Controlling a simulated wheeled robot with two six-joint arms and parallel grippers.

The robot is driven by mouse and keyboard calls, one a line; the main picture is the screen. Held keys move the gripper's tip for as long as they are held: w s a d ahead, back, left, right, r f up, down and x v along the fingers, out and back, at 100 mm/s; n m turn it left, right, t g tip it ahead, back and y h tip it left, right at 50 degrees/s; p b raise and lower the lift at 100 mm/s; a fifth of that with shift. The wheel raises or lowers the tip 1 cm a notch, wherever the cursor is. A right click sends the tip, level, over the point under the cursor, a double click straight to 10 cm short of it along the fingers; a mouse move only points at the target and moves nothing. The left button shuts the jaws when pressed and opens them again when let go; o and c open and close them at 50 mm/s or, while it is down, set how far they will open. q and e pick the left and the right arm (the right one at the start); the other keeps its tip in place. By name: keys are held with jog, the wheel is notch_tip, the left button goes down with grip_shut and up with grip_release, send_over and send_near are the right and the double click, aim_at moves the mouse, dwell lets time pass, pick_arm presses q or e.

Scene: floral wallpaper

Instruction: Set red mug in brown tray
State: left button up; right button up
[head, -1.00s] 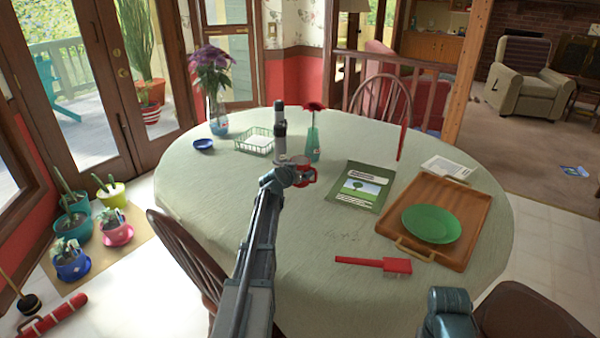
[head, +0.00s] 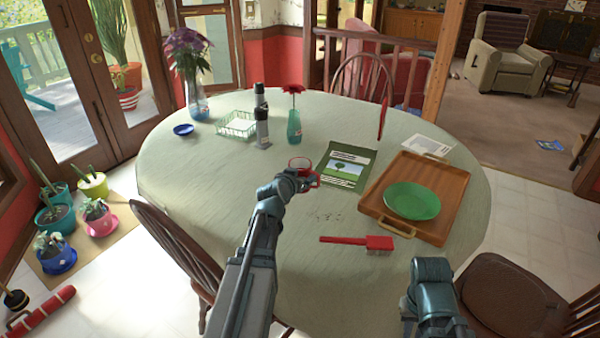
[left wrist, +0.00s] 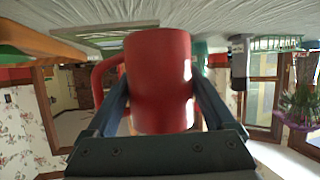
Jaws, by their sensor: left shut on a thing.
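The red mug (head: 301,163) is in my left gripper (head: 300,178), near the middle of the table. In the left wrist view the mug (left wrist: 158,80) fills the centre between the two fingers of the left gripper (left wrist: 158,108), which are shut on it. That view is upside down. The gap between mug and tabletop is hard to judge. The brown tray (head: 434,168) lies to the right on the table, with a green plate (head: 412,200) in it. The mug is left of the tray and apart from it. My right arm shows at the lower right, but its gripper is not visible.
A green book (head: 345,168) lies between mug and tray. A red brush (head: 345,240) lies in front of the tray. The tray has bare room beyond the plate.

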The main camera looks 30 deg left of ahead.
pick_arm(q)
jog(key=shift+r, duration=0.15)
notch_tip(320, 180, up, 16)
jog(key=p, duration=1.6)
